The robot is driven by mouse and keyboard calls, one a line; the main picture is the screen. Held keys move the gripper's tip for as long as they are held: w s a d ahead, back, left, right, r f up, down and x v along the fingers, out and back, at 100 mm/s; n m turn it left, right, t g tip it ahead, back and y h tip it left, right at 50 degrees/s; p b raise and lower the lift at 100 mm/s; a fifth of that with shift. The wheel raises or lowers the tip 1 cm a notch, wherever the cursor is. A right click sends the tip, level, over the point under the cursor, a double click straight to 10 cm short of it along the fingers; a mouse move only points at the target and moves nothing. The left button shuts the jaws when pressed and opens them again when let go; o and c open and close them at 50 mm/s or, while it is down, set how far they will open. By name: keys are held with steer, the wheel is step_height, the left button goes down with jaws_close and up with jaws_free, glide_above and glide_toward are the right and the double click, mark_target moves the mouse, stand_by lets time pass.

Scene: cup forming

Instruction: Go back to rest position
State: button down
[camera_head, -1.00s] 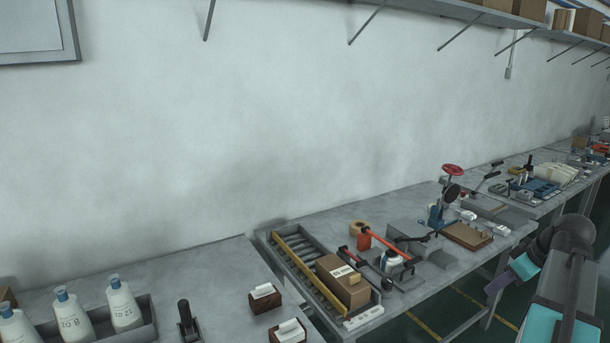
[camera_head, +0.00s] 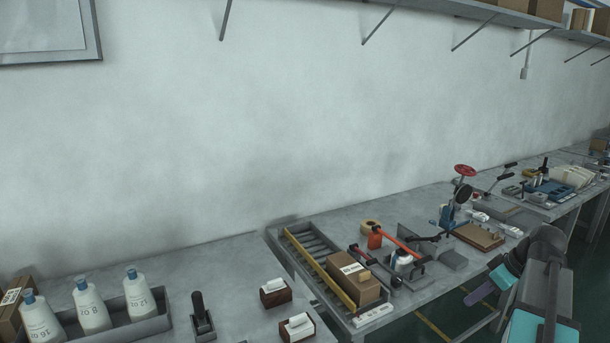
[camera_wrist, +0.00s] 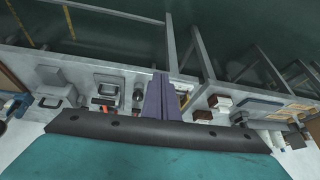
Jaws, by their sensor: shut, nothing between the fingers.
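My gripper (camera_wrist: 161,98) shows in the wrist view as two purple fingers pressed together, with nothing between them. In the head view part of my arm, grey and teal with a purple end, is at the lower right, in front of the bench edge. The purple end (camera_head: 482,292) is apart from the bench and its items. In the wrist view the benches lie beyond the fingers, and I see no contact.
On the bench are a roller tray (camera_head: 291,237) with a cardboard box (camera_head: 352,284), a press with a red wheel (camera_head: 464,170), and a bottle tray (camera_head: 165,324) with several white bottles. Two tissue-like boxes (camera_head: 275,292) sit near the front. Floor shows beside the bench (camera_head: 430,330).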

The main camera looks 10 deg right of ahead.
steer(key=s+a+f+n+g+y, duration=0.2)
steer(key=a+f+g, duration=0.5)
steer(key=a+f, duration=2.2)
steer(key=s+a+f+g+h, duration=0.1)
steer(key=s+a+f+g, duration=0.1)
steer(key=s+a+f, duration=0.6)
steer(key=s+a+f+g+h, duration=0.2)
steer(key=s+a+f, duration=0.2)
steer(key=s+f, duration=0.7)
steer(key=s+d+f+m+h, duration=0.2)
steer(key=s+d+f+m, duration=0.1)
steer(key=m, duration=0.3)
steer(key=shift+s+f+m+t, duration=0.35)
steer(key=shift+s+f, duration=0.2)
steer(key=shift+s, duration=0.3)
